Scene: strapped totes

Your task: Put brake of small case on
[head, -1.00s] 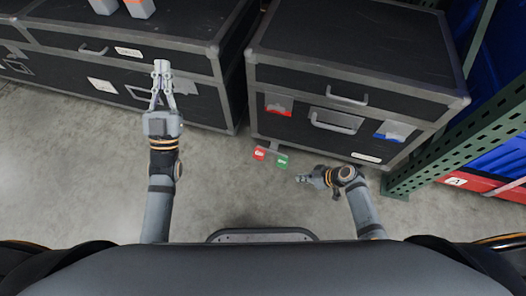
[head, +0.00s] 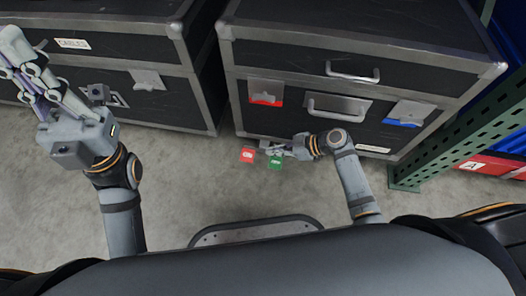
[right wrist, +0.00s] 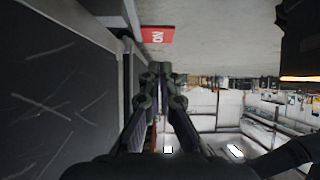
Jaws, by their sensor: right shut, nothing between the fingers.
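The small case (head: 345,62) is the black, metal-edged one at the right in the head view. At its foot, low over the floor, sit a red pedal (head: 248,155) and a green pedal (head: 275,164). The red pedal also shows in the right wrist view (right wrist: 157,35), with "ON" on it. My right gripper (head: 268,148) is shut and empty, close to the pedals on the case side; I cannot tell whether it touches one. Its fingers are together in the right wrist view (right wrist: 168,70).
A longer black case (head: 110,60) with a label stands left of the small case, across a narrow gap. A green perforated rack post (head: 455,140) stands close on the right, with red and blue totes behind. The concrete floor (head: 180,180) in front is clear.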

